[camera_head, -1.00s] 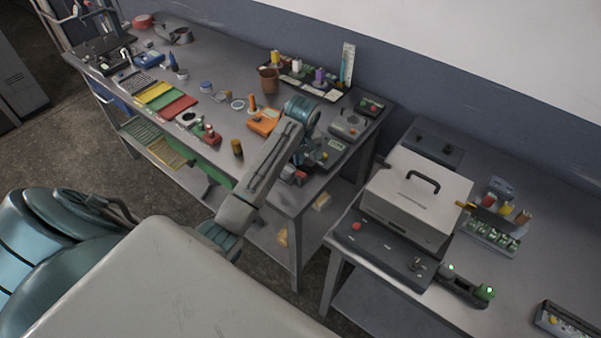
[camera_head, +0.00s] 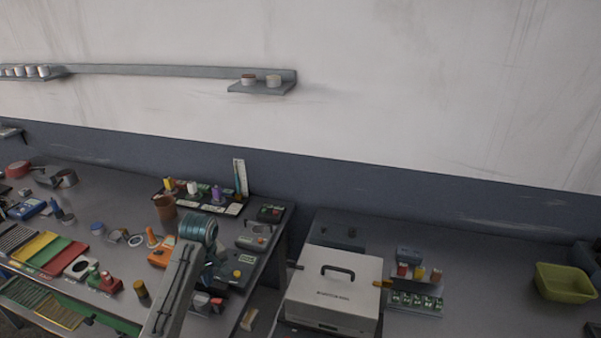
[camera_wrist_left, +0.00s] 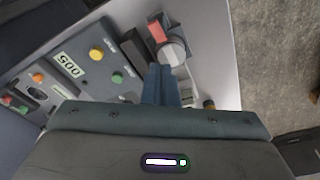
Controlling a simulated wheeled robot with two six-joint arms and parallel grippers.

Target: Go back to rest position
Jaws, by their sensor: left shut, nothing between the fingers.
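My left arm comes up from the bottom of the head view, with its teal wrist over the right end of the left workbench (camera_head: 118,243). My left gripper (camera_head: 209,275) hangs below this wrist, partly hidden by the arm. In the left wrist view its two fingers (camera_wrist_left: 161,78) are shut together with nothing between them. A grey device with a display (camera_wrist_left: 70,66) and coloured knobs is left of the fingers there. A red and grey fixture (camera_wrist_left: 170,42) is just beyond their tips; I cannot tell whether they touch it. My right gripper is out of view.
A white lidded box (camera_head: 333,292) with a black handle stands on the right table (camera_head: 480,285). A yellow-green bin (camera_head: 565,283) is farther right. A brown cup (camera_head: 165,207) and a tray of bottles stand behind my arm. A wall shelf (camera_head: 262,88) holds two small jars.

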